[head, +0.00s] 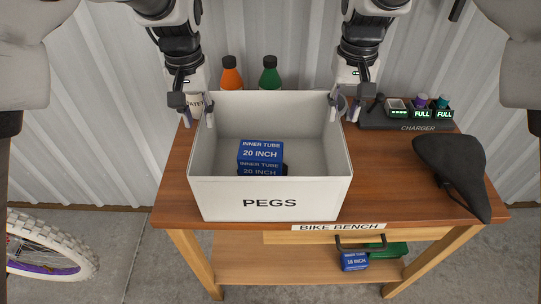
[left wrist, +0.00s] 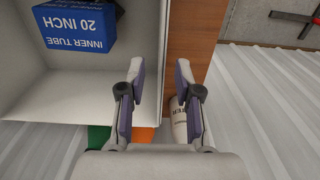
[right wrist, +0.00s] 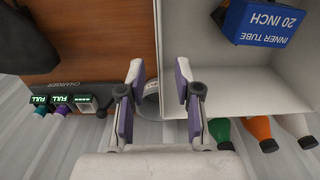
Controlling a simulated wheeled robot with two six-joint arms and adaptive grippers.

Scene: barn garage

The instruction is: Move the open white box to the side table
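The open white box (head: 270,200), labelled PEGS, sits upright on the wooden bench (head: 385,180). No separate side table shows.
A charger (head: 405,116) and a black bike saddle (head: 450,165) are on the bench's right. A bike wheel (head: 50,245) is at lower left.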

